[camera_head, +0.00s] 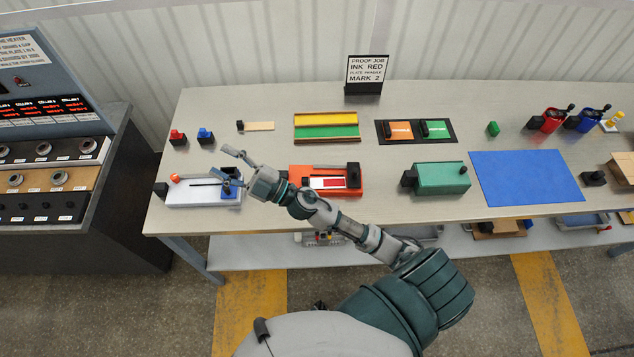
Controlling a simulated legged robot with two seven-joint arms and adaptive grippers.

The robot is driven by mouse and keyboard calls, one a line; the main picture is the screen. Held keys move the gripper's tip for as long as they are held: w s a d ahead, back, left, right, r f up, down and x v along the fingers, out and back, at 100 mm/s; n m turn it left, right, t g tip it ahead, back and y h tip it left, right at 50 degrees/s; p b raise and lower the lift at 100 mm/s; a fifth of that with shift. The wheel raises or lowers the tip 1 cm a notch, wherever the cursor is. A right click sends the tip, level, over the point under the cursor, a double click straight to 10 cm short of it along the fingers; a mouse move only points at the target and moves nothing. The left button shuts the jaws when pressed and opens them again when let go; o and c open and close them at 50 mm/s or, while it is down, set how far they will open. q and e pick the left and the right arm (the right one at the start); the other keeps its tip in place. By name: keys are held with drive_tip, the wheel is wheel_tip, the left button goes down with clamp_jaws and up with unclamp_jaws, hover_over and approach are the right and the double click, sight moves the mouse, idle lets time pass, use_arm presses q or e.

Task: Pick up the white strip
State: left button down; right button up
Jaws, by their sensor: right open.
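A pale cream strip (260,126) lies flat at the back left of the table, with a small black block (240,126) at its left end. It is the loose piece that looks most like the white strip, but I cannot be sure. My right gripper (219,160) is open and empty. It is in front of and left of the pale strip, apart from it, over the back right of a white device (200,194) with an orange knob and blue part. My left gripper is not in view.
An orange-red device (298,184) with a red-and-white panel stands partly behind my right arm. A yellow-and-green tray (326,119) is right of the strip. A green device (441,178) and blue mat (524,180) lie farther right.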

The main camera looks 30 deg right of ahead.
drive_tip(key=s+a+n+g+y, duration=0.2)
drive_tip(key=a+n+g+y, duration=0.25)
drive_tip(key=n+g, duration=0.3)
drive_tip(key=n+g+h, duration=0.5)
drive_tip(key=g+h, duration=0.6)
drive_tip(key=h, duration=0.8)
hover_over(305, 179)
wheel_tip(305, 179, down, 12)
wheel_tip(305, 179, down, 11)
drive_tip(key=shift+s+r+p, duration=0.1)
drive_tip(key=shift+s+p, duration=0.05)
drive_tip(key=shift+p, duration=0.7)
drive_tip(key=f, duration=0.2)
drive_tip(key=f+p, duration=0.1)
drive_tip(key=f, duration=0.3)
drive_tip(key=shift+w, duration=0.25)
drive_tip(key=shift+s, duration=0.1)
clamp_jaws()
